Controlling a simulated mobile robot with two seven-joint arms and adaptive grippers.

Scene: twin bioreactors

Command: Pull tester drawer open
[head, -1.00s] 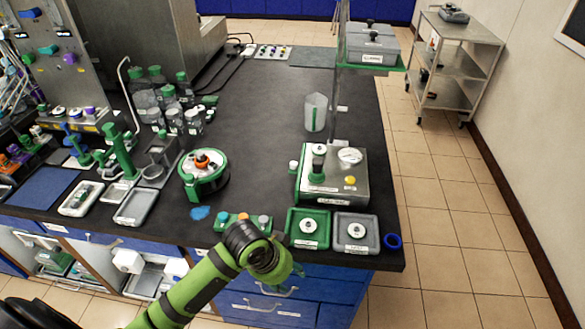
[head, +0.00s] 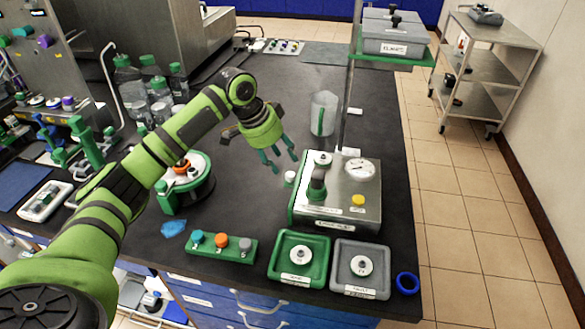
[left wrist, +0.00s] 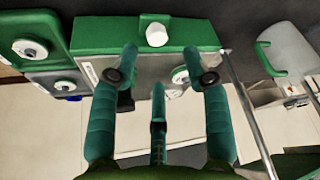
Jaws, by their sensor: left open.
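In the left wrist view, this white knob (left wrist: 157,36) sits on a green panel (left wrist: 100,36), and the panel looks closed against the box. My left gripper (head: 283,163) is open and empty, fingers pointing down, just behind and above the knob. In the left wrist view, its fingers (left wrist: 160,65) spread below the knob, apart from it. My right gripper is out of view.
A green tray (head: 284,276) and a grey tray (head: 345,281) stand in front of the tester. A clear beaker (head: 331,99) and a tall post (head: 350,100) are behind it. A round green device (head: 170,200) stands left. Open black bench top lies between.

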